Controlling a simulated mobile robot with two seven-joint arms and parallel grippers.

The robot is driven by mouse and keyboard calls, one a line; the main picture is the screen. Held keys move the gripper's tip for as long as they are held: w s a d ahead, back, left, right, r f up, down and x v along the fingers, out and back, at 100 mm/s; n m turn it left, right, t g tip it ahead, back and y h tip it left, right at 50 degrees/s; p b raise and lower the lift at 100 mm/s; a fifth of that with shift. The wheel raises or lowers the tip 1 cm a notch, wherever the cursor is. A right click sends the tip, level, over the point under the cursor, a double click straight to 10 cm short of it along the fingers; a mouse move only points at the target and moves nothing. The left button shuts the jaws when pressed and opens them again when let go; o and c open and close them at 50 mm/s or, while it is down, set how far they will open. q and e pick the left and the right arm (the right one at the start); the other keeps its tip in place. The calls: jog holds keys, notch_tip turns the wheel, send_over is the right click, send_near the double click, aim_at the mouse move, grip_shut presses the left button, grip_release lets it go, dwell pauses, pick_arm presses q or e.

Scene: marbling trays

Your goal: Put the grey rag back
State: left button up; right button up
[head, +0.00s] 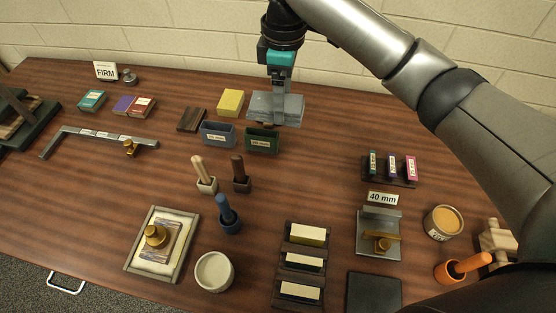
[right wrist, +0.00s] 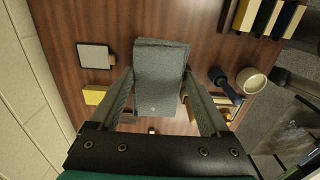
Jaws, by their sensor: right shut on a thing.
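The grey rag (head: 275,108) is a folded, flat-looking cloth at the back of the table, behind the green box and right of the yellow block. My right gripper (head: 281,92) comes down on it from above and is shut on it. In the right wrist view the rag (right wrist: 161,75) lies between the two fingers of the right gripper (right wrist: 161,85). I cannot tell whether the rag touches the table or hangs just above it. My left gripper is not in view.
A green box (head: 262,141) and a blue-grey box (head: 218,134) stand in front of the rag. A yellow block (head: 230,102) is on its left. The right wrist view shows a light square with a dark rim (right wrist: 95,57) nearby. Table right of the rag looks bare.

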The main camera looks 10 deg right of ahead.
notch_tip(320, 180, down, 20)
jog(key=b, duration=0.3)
jog(key=shift+r, duration=0.2)
jog(key=shift+f, duration=0.1)
jog(key=o, duration=1)
notch_tip(320, 180, up, 12)
jog(key=shift+r+p, duration=0.15)
jog(key=shift+p, duration=0.9)
jog(key=shift+s, duration=0.1)
